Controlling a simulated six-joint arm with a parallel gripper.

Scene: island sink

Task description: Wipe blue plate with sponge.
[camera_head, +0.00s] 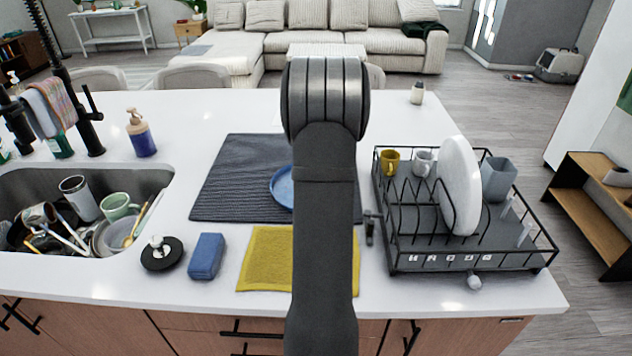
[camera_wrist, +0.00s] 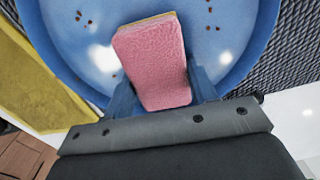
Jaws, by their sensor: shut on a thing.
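The blue plate (camera_head: 281,187) lies on the dark drying mat (camera_head: 226,205), mostly hidden behind my arm in the head view. In the wrist view the plate (camera_wrist: 70,55) fills the upper part, with several small brown specks on its surface. My gripper (camera_wrist: 162,82) is shut on a pink sponge (camera_wrist: 152,62) with a yellow layer at its far edge. The sponge is over the plate, and I cannot tell whether it touches it. The head view hides the sponge and my fingertips behind my arm.
A yellow cloth (camera_head: 263,262) lies in front of the mat, with a blue block (camera_head: 207,257) to its left. The sink (camera_head: 150,178) at left holds dishes. A dish rack (camera_head: 460,262) at right holds mugs and a white plate (camera_head: 459,185). The counter behind the mat is clear.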

